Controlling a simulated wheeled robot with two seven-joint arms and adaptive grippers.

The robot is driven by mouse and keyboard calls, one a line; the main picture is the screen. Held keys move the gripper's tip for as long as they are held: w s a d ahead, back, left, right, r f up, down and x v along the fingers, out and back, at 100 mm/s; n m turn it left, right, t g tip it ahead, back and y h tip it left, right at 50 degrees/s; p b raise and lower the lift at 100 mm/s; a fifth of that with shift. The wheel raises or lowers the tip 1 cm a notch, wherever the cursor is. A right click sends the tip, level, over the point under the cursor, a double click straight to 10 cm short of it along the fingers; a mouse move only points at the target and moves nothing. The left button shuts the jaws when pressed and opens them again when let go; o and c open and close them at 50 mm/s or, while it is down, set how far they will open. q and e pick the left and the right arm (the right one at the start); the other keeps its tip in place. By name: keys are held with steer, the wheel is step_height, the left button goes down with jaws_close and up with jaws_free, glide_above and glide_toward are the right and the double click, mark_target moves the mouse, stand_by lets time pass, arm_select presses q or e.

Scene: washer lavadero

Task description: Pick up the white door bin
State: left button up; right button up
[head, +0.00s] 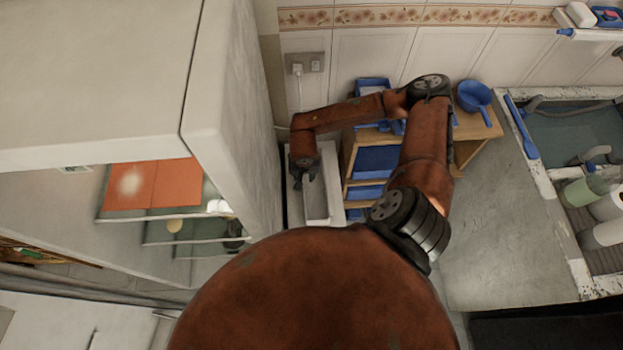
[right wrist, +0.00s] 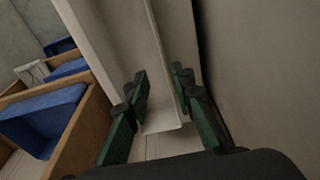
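The white door bin (head: 331,180) is a long, narrow white trough. It stands in the gap between the fridge and the wooden shelf in the head view. It also shows in the right wrist view (right wrist: 120,35), running away from the gripper. My right gripper (head: 305,180) reaches down at the bin's left side. In the right wrist view, its green fingers (right wrist: 160,88) are apart, with a thin white wall of the bin between them. Whether they touch the wall cannot be told. My left gripper is not in view.
The fridge (head: 235,110) stands close on the left, open, with shelves inside. A wooden shelf unit (head: 347,160) with blue bins stands close on the right. A blue pot (head: 473,95) sits on top. A sink counter (head: 500,220) is farther right.

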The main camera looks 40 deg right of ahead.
steer(key=f, duration=0.1)
steer(key=w+f, duration=0.1)
steer(key=f, duration=0.1)
steer(key=shift+a+f, duration=0.2)
steer(key=shift+f, duration=0.1)
step_height(320, 180, down, 3)
steer(key=shift+s+d+r, duration=0.15)
steer(key=c, duration=0.3)
jaws_close()
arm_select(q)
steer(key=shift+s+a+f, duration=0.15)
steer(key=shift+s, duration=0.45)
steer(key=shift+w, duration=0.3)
